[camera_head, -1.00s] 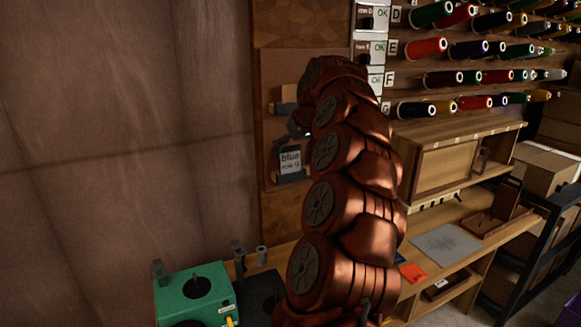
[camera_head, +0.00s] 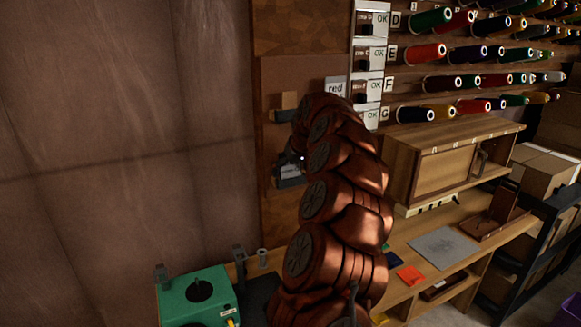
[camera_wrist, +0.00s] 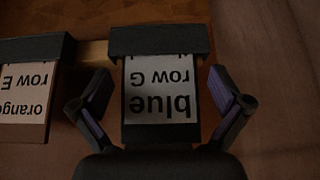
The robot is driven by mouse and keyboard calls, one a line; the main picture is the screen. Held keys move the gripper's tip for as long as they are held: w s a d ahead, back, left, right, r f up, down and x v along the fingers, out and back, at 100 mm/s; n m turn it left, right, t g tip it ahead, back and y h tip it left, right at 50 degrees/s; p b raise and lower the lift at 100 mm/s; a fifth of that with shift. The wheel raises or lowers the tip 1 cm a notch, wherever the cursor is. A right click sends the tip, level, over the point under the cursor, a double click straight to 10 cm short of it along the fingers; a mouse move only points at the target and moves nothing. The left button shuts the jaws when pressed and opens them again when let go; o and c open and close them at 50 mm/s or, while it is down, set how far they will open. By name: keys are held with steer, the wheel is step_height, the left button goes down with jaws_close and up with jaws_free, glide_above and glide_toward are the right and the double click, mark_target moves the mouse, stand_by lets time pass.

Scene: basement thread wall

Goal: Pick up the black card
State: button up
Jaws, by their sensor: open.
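A dark, black-looking card (camera_wrist: 129,138) with a pale label reading "blue row G" sits in a dark wall holder (camera_wrist: 160,40). In the wrist view the text is upside down. My gripper (camera_wrist: 160,92) is open, with one finger on each side of the card and a gap visible on both sides.
Left of it in the wrist view is another card (camera_wrist: 22,105) reading "orange row E" in its own holder. A card reading "red" (camera_head: 335,88) is on the board. Thread spools (camera_head: 425,53) line the right wall. A green machine (camera_head: 195,297) stands below.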

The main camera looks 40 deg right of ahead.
steer(key=c, duration=0.7)
steer(key=shift+r, duration=0.15)
